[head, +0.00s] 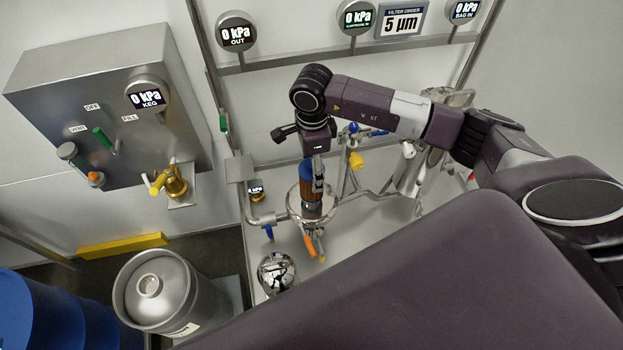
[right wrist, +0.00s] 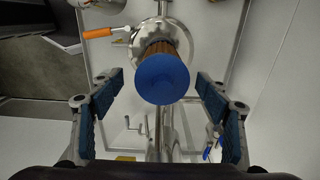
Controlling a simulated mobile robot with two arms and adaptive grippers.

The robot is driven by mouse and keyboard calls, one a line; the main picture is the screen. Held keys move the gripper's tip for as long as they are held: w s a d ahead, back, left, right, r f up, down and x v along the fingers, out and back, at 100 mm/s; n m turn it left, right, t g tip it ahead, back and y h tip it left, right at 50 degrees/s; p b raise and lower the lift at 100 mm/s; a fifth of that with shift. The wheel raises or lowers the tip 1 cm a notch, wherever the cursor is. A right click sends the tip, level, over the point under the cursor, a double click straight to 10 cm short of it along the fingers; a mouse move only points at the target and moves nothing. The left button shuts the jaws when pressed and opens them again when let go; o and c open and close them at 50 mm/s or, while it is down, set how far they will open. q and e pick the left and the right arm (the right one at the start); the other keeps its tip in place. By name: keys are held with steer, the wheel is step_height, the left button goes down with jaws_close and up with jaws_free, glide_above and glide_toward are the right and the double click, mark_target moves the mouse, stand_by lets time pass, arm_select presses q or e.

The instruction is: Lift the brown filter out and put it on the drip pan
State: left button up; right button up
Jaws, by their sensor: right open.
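The brown filter (head: 311,191) stands upright in a round steel housing (head: 296,209), with a blue cap on its top. In the right wrist view the blue cap (right wrist: 161,78) faces the camera, and a strip of the pleated brown filter side (right wrist: 158,47) shows behind it. My right gripper (right wrist: 159,84) is open, with blue-padded fingers on either side of the cap and clear gaps to it. In the head view my right gripper (head: 317,178) is over the filter and partly covers it. I cannot make out the drip pan for certain. My left gripper is not in view.
An orange-handled valve (head: 309,246) sits on the near side of the housing. A shiny dome (head: 277,272) stands in front. Steel pipes and a yellow valve (head: 355,159) are behind and right. A keg (head: 158,290) stands at lower left.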

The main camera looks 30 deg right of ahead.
step_height(320, 180, down, 3)
steer(key=shift+w+r+p, duration=0.15)
steer(key=shift+r+p, duration=0.05)
steer(key=shift+p, duration=0.3)
steer(key=shift+f, duration=0.7)
steer(key=shift+c, duration=0.4)
steer(key=c, duration=0.5)
steer(key=shift+c, duration=1.2)
steer(key=c, duration=0.7)
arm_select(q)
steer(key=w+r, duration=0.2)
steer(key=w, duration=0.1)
arm_select(e)
steer(key=shift+r, duration=0.1)
